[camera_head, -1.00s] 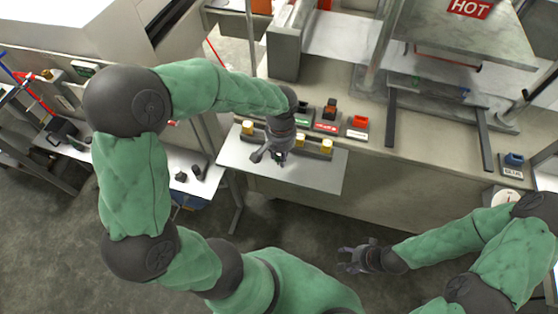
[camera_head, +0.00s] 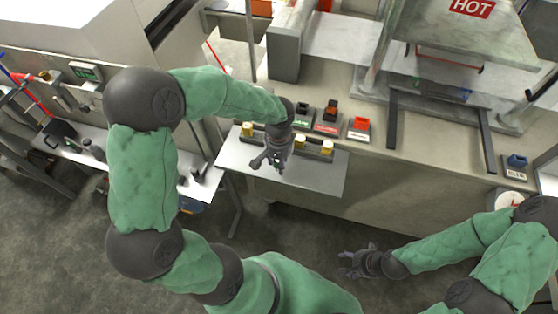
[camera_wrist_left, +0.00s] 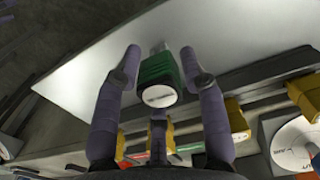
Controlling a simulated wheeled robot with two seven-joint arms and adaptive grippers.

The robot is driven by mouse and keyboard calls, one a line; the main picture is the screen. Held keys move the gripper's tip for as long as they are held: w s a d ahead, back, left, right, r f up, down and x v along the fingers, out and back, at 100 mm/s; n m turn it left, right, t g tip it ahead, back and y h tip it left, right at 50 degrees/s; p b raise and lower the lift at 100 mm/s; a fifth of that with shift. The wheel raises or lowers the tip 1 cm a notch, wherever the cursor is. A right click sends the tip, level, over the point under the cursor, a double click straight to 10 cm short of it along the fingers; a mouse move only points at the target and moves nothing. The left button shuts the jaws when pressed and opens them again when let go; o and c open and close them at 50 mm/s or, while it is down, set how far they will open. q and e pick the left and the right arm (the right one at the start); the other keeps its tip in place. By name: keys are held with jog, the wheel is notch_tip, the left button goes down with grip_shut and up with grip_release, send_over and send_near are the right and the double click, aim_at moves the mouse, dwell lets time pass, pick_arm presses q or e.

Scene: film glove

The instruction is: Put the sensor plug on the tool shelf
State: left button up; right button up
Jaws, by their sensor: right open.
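The green sensor plug (camera_wrist_left: 158,80), with a round pale end and a small grey tip, sits between the fingers of my left gripper (camera_wrist_left: 160,65) in the left wrist view. Slim gaps show beside the plug, and the fingers look open around it. In the head view my left gripper (camera_head: 266,162) is over the pale shelf (camera_head: 315,174) at the bench front, with only a speck of green plug (camera_head: 278,167) showing. The shelf also shows in the left wrist view (camera_wrist_left: 230,35). Whether the plug touches it is unclear. My right gripper (camera_head: 352,264) is open and empty, over the floor.
Yellow blocks (camera_head: 327,147) stand in a rack along the shelf's back edge. Behind them are labelled holders, one with a red piece (camera_head: 361,123). A grey post (camera_head: 285,55) and a frame under a HOT sign (camera_head: 471,8) rise behind. The shelf's right part is bare.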

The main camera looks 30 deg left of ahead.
dwell(0.3)
pick_arm(q)
notch_tip(320, 180, up, 12)
jog(key=p, duration=0.3)
jog(key=shift+r+p, duration=0.2)
jog(key=shift+p, duration=0.15)
